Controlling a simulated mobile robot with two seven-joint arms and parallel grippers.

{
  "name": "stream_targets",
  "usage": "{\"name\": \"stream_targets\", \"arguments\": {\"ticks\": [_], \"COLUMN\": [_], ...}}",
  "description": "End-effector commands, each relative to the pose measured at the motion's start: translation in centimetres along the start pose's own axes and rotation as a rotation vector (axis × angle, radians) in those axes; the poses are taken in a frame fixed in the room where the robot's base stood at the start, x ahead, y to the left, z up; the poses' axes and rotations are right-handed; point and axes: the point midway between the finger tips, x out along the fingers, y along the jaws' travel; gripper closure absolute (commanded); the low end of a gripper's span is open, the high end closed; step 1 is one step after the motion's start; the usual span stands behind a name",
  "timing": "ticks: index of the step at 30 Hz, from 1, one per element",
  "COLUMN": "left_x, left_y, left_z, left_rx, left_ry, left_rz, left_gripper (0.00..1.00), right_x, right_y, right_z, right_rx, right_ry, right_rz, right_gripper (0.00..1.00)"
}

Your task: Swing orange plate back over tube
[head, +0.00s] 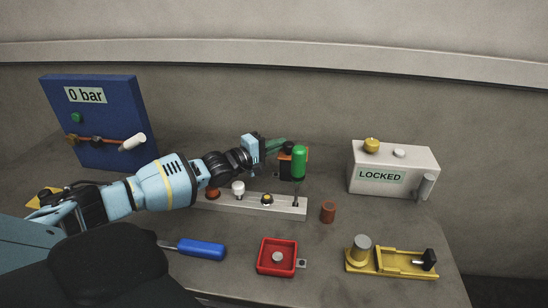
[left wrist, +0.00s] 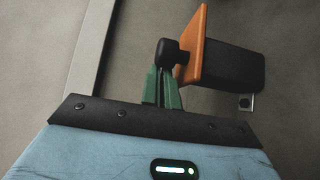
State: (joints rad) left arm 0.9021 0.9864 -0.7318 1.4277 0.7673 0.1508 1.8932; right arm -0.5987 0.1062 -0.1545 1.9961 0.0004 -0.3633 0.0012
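The orange plate (left wrist: 192,45) stands on edge in the left wrist view, with a black knob (left wrist: 168,52) on its near side and a black block (left wrist: 234,68) behind it. In the head view the orange plate (head: 285,168) is partly hidden behind a green handle and my gripper. My left gripper (head: 277,146) reaches it from the left. Its green fingers (left wrist: 162,88) are close together at the black knob and look shut on it; the tips are partly hidden. A short reddish-brown tube (head: 328,212) stands upright on the table, right of the white rail. My right gripper is not in view.
The white rail (head: 275,206) carries several knobs and an upright green handle (head: 300,163). A blue "0 bar" panel (head: 100,150) stands left, a white "LOCKED" box (head: 392,168) right. In front are a blue-handled tool (head: 201,249), red tray (head: 262,267) and yellow fixture (head: 400,272).

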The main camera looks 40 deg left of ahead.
Motion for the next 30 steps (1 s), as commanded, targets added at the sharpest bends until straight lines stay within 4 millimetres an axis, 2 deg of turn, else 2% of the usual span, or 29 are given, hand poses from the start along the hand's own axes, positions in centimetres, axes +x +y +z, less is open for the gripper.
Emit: {"name": "stream_targets", "arguments": {"ticks": [1,5,15,24,30], "left_x": [0.2,0.1,-1.9,-3.8,-5.3], "left_y": [1.4,3.5,3.6,3.9,4.1], "left_z": [0.5,0.1,2.0,4.3,6.0], "left_rx": [-0.002,0.000,-0.002,-0.003,-0.001], "left_ry": [-0.011,-0.007,-0.001,-0.002,0.000], "left_rz": [0.020,0.023,0.019,0.019,0.019], "left_gripper": [1.00,1.00,1.00,1.00,1.00], "right_x": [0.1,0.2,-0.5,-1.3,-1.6], "right_y": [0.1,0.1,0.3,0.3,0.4], "right_z": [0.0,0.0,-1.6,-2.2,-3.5], "right_rx": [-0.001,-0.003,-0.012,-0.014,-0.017], "right_ry": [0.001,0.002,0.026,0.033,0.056], "right_rz": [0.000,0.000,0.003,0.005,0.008], "right_gripper": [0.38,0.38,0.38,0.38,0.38]}}
